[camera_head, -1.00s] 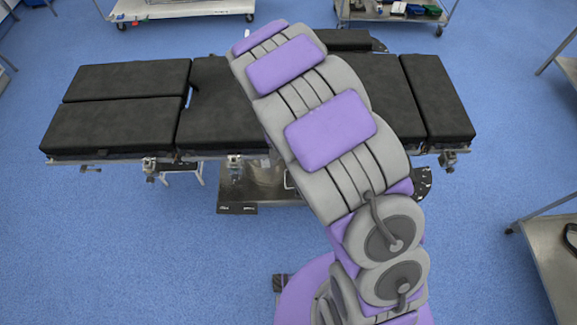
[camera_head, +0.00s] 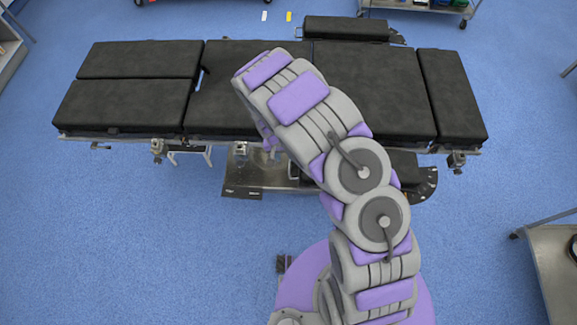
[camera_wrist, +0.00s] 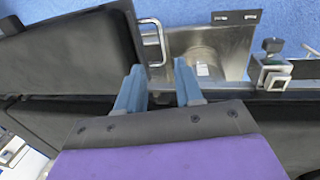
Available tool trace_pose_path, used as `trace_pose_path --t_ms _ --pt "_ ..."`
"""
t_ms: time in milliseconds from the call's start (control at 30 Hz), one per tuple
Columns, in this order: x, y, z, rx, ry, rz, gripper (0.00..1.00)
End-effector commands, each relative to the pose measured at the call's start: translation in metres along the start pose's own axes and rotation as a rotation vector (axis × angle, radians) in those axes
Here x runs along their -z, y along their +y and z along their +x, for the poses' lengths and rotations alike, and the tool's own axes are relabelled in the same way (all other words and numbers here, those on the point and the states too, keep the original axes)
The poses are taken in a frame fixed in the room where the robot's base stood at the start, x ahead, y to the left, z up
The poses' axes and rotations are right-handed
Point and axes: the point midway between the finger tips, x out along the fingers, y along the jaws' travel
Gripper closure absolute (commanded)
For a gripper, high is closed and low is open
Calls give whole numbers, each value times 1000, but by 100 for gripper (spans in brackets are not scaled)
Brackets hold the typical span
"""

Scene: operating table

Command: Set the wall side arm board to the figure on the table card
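The operating table (camera_head: 370,92) has black pads. A narrow black arm board (camera_head: 345,28) lies along its far side, with a dark plate (camera_head: 397,38) at its right end. Another black arm board (camera_head: 402,162) shows partly below the near edge, beside a dark scale plate (camera_head: 425,186). I cannot tell for certain which is the wall side board. In the wrist view my gripper (camera_wrist: 160,80) has two blue fingers apart, with nothing held between them. They are over the table's edge, beside a black pad (camera_wrist: 85,50) with a metal loop handle (camera_wrist: 157,40). No readable card shows.
The steel table base (camera_head: 242,178) stands below the near edge. A rail clamp (camera_wrist: 272,72) is right of the fingers in the wrist view. A metal cart (camera_head: 552,262) stands at the right, and another cart (camera_head: 420,6) is beyond the table. Blue floor around the table is mostly clear.

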Motion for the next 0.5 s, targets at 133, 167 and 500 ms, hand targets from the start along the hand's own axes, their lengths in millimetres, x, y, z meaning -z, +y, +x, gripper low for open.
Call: trace_pose_path --t_ms 133,167,500 --pt "0 -2 32 -1 1 0 64" --pt "0 -2 38 -1 -1 0 64" --pt "-1 0 86 -2 -2 1 64"
